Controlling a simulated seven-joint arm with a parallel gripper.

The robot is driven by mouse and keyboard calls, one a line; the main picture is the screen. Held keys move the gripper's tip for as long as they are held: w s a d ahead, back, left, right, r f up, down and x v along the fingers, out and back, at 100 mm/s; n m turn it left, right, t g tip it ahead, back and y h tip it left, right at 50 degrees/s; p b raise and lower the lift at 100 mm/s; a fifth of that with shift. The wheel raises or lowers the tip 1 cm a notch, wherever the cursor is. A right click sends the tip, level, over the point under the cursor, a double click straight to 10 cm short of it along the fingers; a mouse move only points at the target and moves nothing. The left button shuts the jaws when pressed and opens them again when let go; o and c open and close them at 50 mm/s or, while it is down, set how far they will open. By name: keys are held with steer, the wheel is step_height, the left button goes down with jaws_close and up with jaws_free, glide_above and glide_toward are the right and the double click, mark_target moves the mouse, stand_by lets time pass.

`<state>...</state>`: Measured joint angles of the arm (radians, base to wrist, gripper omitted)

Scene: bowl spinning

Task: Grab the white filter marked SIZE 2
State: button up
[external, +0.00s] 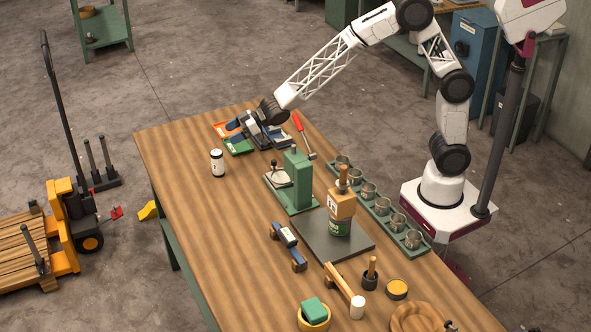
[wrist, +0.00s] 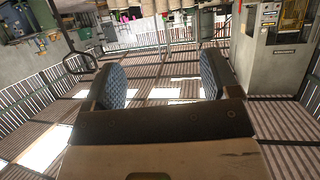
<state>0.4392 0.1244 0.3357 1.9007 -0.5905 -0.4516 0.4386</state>
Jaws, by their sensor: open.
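A small white cylinder with dark ends (external: 217,163) stands upright on the wooden table, near its left edge; it looks like the filter, but its marking is too small to read. My gripper (external: 251,132) is at the far end of the table, right of and beyond the cylinder, apart from it, among flat coloured items. In the wrist view my gripper (wrist: 163,86) shows two blue textured pads wide apart with nothing between them. No white filter can be made out in the wrist view, which shows a striped floor instead of the table.
Orange and green flat items (external: 238,146) lie around my gripper. The table's left side is mostly clear. Railings (wrist: 265,105) show in the wrist view.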

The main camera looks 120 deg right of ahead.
glide_toward(217, 152)
steer(key=x, duration=0.3)
steer(key=shift+s, duration=0.2)
steer(key=shift+w, duration=0.15)
steer(key=shift+x, duration=1.2)
steer(key=shift+w+f, duration=0.1)
steer(key=shift+w, duration=0.05)
steer(key=shift+x, duration=2.35)
steer(key=shift+a, duration=0.1)
steer(key=c, duration=1.3)
